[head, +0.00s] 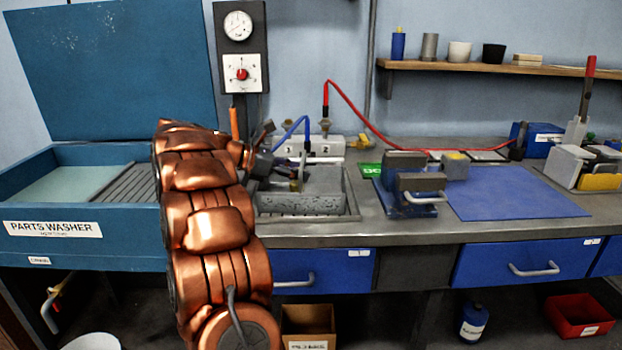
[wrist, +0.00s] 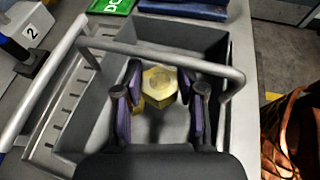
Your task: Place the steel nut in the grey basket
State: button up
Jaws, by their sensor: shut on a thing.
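The nut (wrist: 159,80) is a yellowish hexagonal piece with a hole, seen in the wrist view between the two fingers. My gripper (wrist: 161,92) is shut on it, with purple-padded fingers on its left and right sides. The grey basket (wrist: 205,36) surrounds the nut and fingers in that view, its handle crossing above. I cannot tell how far the nut is from the basket floor. In the head view the basket (head: 300,204) sits in the bench's sink area, and my gripper (head: 283,171) is over it, partly hidden by my arm; the nut is not clear there.
A blue parts washer (head: 90,225) with a raised lid stands at left. A blue vise-like fixture (head: 408,185) and a blue mat (head: 515,193) lie right of the basket. Red and blue cables (head: 375,130) run behind. A green label (wrist: 110,6) is beyond the basket.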

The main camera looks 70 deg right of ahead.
jog(key=shift+x, duration=1.5)
jog(key=shift+s+d+f, duration=0.1)
jog(key=shift+s+f, duration=0.05)
jog(key=shift+f, duration=0.25)
jog(key=shift+s+d+f, duration=0.15)
jog(key=shift+s+f, duration=0.05)
jog(key=shift+f, duration=0.15)
jog(key=shift+f+b, duration=0.65)
jog(key=shift+b, duration=0.45)
jog(key=o, duration=1.2)
jog(key=shift+r, duration=0.1)
